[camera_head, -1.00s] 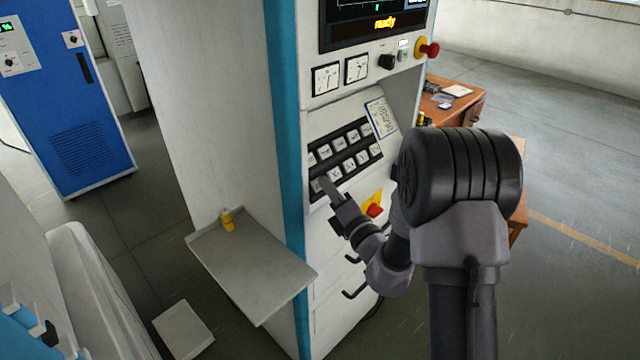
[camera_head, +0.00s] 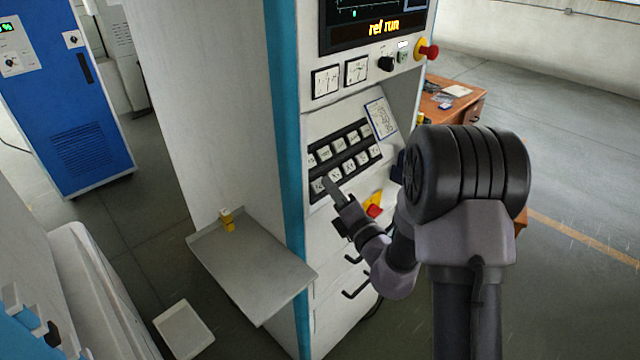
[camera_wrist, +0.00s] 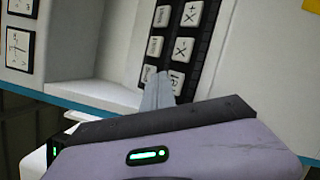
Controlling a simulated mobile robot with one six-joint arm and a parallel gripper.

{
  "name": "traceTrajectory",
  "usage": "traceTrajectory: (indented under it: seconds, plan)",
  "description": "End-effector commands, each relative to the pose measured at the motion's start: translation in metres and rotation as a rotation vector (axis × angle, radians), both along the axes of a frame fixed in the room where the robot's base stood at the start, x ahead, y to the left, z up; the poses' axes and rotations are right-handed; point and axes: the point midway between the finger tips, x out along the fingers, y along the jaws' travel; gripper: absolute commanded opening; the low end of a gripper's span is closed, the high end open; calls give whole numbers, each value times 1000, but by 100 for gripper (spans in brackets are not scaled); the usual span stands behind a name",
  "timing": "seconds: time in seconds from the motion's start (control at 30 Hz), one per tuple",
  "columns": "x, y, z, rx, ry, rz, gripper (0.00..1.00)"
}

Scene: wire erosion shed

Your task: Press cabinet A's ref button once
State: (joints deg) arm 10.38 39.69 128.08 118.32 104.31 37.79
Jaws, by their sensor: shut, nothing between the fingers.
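The cabinet (camera_head: 215,110) is white with a teal edge strip. Its sloped panel holds a dark button block (camera_head: 343,143) with two rows of pale buttons. The screen (camera_head: 374,28) above reads "ref run" in yellow. My gripper (camera_head: 327,182) is shut and empty, its tips at the lower-row left end of the block. In the wrist view, my gripper's tips (camera_wrist: 158,88) lie beside a button marked R (camera_wrist: 177,82), partly hidden by them. I cannot tell whether they touch it. Buttons marked X- (camera_wrist: 183,49) and X+ (camera_wrist: 191,14) sit beyond it.
A grey shelf (camera_head: 255,275) with a small yellow object (camera_head: 227,220) juts out at the lower left. A red emergency knob (camera_head: 429,50) and a red-and-yellow switch (camera_head: 374,209) are on the cabinet. A blue cabinet (camera_head: 70,110) stands at the left.

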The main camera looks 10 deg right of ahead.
Motion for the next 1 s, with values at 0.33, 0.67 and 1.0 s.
traceTrajectory:
  seconds: [0.33, 0.67, 1.0]
  plan:
    - [-10, -8, 11, 0, -1, -2, 0]
    - [-30, -23, 28, 0, -1, -2, 0]
    - [-33, -24, 29, 0, 0, 0, 0]
